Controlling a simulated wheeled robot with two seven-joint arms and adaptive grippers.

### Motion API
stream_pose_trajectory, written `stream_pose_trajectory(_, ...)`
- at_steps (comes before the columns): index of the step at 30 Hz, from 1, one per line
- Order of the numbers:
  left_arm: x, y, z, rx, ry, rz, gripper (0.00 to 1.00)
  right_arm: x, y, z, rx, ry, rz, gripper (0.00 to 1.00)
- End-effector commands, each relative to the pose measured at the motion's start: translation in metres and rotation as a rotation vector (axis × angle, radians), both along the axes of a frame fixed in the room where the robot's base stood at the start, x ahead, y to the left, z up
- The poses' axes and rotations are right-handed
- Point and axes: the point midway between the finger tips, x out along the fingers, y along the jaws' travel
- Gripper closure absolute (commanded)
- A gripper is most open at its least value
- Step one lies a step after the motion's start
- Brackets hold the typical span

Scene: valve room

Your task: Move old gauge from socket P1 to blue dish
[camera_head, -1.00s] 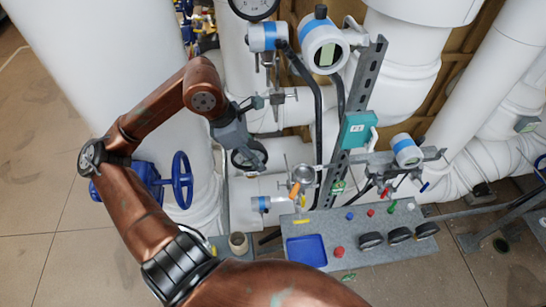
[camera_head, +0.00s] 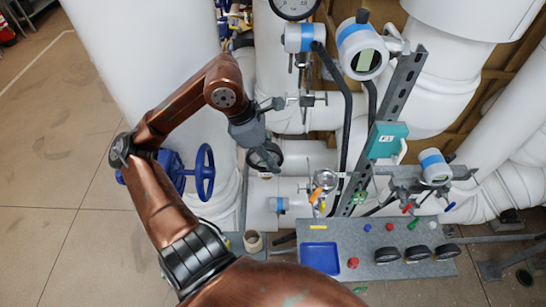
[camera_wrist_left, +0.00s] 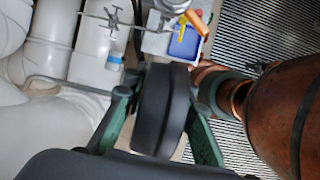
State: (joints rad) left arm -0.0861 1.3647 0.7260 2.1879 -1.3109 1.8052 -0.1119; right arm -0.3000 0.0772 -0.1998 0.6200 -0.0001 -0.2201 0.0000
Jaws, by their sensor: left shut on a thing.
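My left gripper (camera_head: 262,150) is shut on a round black gauge (camera_head: 266,158), held in the air in front of the white pipes. In the left wrist view the gauge (camera_wrist_left: 160,108) is seen edge-on between the two green fingers (camera_wrist_left: 158,125). The blue dish (camera_head: 320,257) lies on the grey bench, below and right of the held gauge, and looks empty. It also shows in the left wrist view (camera_wrist_left: 185,43). I cannot make out a P1 label on any socket. My right gripper is out of view.
The grey bench (camera_head: 375,228) carries several dark round gauges (camera_head: 418,253), a red knob (camera_head: 353,263) and small coloured plugs. An orange-handled valve (camera_head: 316,194) stands behind the dish. A blue handwheel (camera_head: 204,172) is left of the gripper. A beige cup (camera_head: 253,241) stands left of the bench.

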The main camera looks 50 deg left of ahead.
Motion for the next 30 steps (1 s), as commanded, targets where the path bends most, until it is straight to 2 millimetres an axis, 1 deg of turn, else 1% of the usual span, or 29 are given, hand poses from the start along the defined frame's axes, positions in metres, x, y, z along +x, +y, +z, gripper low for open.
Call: stream_pose_trajectory(30, -0.05, -0.059, 0.001, 0.001, -0.002, -0.001, 0.96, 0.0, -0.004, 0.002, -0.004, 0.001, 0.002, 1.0)
